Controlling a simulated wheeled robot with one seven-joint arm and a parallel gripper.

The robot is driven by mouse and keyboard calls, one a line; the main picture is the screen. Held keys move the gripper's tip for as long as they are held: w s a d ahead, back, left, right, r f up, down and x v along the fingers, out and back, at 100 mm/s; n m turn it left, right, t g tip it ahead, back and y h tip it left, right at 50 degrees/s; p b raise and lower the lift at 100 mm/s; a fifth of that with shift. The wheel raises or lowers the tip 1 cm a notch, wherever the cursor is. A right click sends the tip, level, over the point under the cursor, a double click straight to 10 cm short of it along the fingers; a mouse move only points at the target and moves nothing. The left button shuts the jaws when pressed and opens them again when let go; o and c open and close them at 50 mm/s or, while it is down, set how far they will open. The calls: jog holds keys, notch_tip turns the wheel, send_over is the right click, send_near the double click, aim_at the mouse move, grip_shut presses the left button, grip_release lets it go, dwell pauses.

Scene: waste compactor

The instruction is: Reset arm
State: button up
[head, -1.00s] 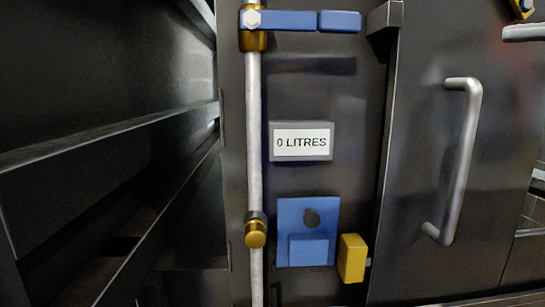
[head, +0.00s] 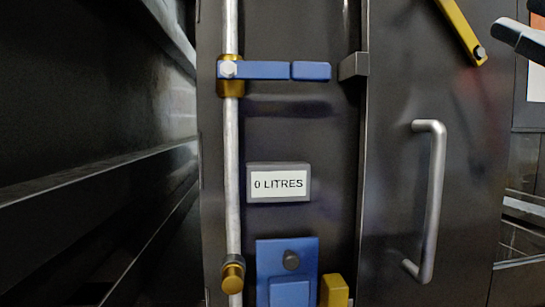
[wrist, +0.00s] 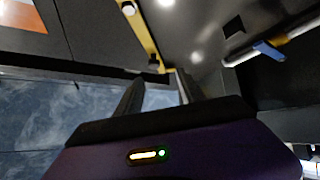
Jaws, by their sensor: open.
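My gripper (wrist: 160,84) shows in the wrist view with its two dark fingers spread apart and nothing between them. Beyond it are a yellow bar (wrist: 142,36) and a grey metal surface. In the head view, dark finger-like parts that look like my gripper's (head: 522,38) reach in at the upper right edge, near the lower end of the yellow bar (head: 461,30). The rest of the arm is out of that view.
The dark compactor front has a blue latch (head: 262,70) on a vertical pipe (head: 232,160), a "0 LITRES" label (head: 279,184), a blue plate (head: 287,258), a yellow block (head: 334,291) and a door handle (head: 433,200). Dark ledges (head: 90,175) run along the left.

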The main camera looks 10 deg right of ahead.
jog(key=w+d+f+m+t+h, duration=0.2)
jog(key=d+f+m+h, duration=0.1)
jog(key=f+m+h, duration=0.45)
jog(key=w+d+f+m+t+h, duration=0.2)
jog(key=d+f+m+h, duration=0.2)
jog(key=f+m+h, duration=0.3)
jog(key=s+a+f+m+g+h, duration=0.2)
jog(key=f+m, duration=0.1)
jog(key=f, duration=0.8)
jog(key=s+a+f+m+g+h, duration=0.1)
jog(key=f+m+g+h, duration=0.15)
jog(key=f, duration=0.85)
jog(key=s+a+f+n+g+y, duration=0.1)
jog(key=s+a+f+g+y, duration=0.1)
jog(key=s+a+f, duration=0.4)
jog(key=s+a+f+n+g+y, duration=0.2)
jog(key=s+a+f, duration=0.4)
jog(key=s+f, duration=0.6)
jog(key=s+a+f+n+g+y, duration=0.2)
jog(key=s+a+f, duration=0.4)
jog(key=s+f, duration=0.4)
jog(key=shift+s+a+g+y, duration=0.15)
jog(key=shift+s+g+y, duration=0.1)
jog(key=shift+g+y, duration=0.65)
